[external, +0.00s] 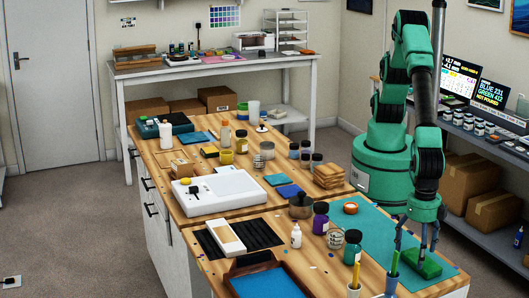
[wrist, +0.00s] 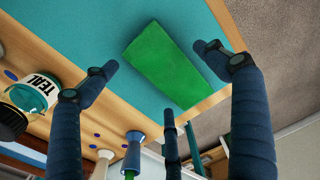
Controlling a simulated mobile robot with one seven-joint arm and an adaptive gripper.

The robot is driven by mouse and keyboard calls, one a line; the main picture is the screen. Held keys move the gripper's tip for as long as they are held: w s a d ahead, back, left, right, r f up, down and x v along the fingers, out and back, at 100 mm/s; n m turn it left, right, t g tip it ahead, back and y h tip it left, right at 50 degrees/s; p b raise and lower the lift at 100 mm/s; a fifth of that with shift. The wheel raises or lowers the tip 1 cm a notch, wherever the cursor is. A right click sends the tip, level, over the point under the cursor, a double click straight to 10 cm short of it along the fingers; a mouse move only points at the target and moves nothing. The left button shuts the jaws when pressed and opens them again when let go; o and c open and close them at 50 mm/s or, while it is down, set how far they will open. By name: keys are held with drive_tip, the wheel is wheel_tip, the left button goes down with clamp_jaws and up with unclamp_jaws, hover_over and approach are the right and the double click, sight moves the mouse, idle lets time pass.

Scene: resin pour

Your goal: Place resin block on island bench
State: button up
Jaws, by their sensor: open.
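The resin block is a green block (external: 427,266) lying flat on a teal mat (external: 376,228) at the front right of the wooden island bench (external: 284,222). In the wrist view the block (wrist: 176,64) lies on the mat near the bench edge. My gripper (external: 418,252) points down over the block. In the wrist view its dark blue fingers (wrist: 160,74) are spread apart, with the block showing beyond and between their tips. No finger clearly grips it. Exact contact cannot be told.
A jar labelled TEAL (wrist: 35,94) lies to the left in the wrist view. Small bottles, jars, a blue tray (external: 268,282) and brushes crowd the bench left of my gripper. A white scale (external: 218,190) stands farther back. The mat's middle is mostly clear.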

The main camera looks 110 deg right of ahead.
sight(415, 257)
wheel_tip(415, 257, up, 10)
drive_tip(key=p, duration=0.2)
drive_tip(key=shift+d+r, duration=0.15)
drive_tip(key=shift+r, duration=0.05)
idle(0.6)
idle(0.5)
